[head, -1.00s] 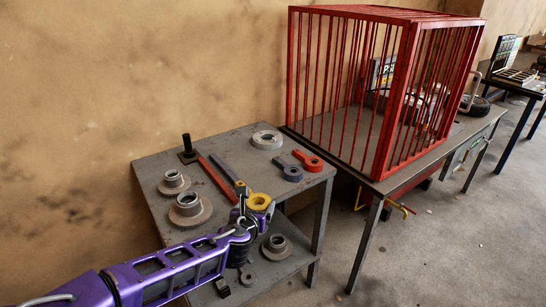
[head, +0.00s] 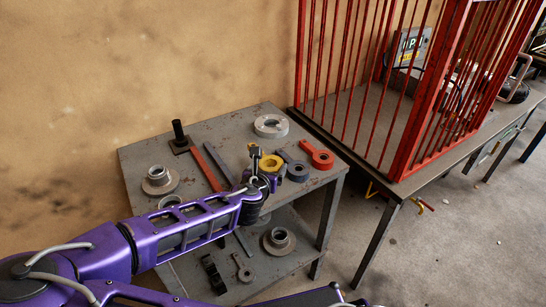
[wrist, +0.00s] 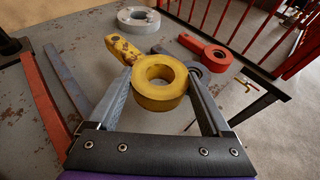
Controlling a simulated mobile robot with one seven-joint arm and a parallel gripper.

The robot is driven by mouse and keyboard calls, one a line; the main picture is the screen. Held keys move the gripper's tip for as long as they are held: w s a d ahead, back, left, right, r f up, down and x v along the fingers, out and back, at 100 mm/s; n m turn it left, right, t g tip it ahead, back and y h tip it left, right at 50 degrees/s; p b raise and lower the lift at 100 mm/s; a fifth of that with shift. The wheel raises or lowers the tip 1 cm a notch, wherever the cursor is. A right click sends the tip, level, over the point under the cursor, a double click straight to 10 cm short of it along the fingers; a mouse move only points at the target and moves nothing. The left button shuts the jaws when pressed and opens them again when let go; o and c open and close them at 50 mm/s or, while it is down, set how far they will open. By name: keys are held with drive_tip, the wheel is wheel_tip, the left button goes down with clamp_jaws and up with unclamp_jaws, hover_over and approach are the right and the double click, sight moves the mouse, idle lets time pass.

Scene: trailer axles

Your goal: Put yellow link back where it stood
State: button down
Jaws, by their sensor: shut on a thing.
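The yellow link (head: 270,163) is a thick ring with a short worn bar. It is held over the right part of the grey worktable (head: 140,157). In the wrist view, the yellow link (wrist: 160,98) has its ring between my fingers and its bar pointing away to the upper left. My gripper (head: 264,172) is shut on the ring; both fingers of my gripper (wrist: 160,88) show beside it. A blue link (head: 298,171) lies just right of it, partly hidden behind the ring in the wrist view. I cannot tell the exact gap below the yellow link.
A red link (head: 321,158) lies right of the blue one, and a grey ring (head: 270,126) behind. A red bar (head: 207,169), a black post (head: 180,137) and a flange (head: 159,181) are left. A red cage (head: 425,110) stands on the right table. The lower shelf holds another flange (head: 279,240).

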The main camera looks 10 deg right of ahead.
drive_tip(key=shift+w+d+r, duration=0.1)
drive_tip(key=shift+w, duration=0.15)
drive_tip(key=shift+s+r, duration=0.1)
drive_tip(key=shift+f+b, duration=1.95)
drive_tip(key=shift+f, duration=1.4)
drive_tip(key=shift+f, duration=0.2)
unclamp_jaws()
drive_tip(key=shift+f, duration=0.15)
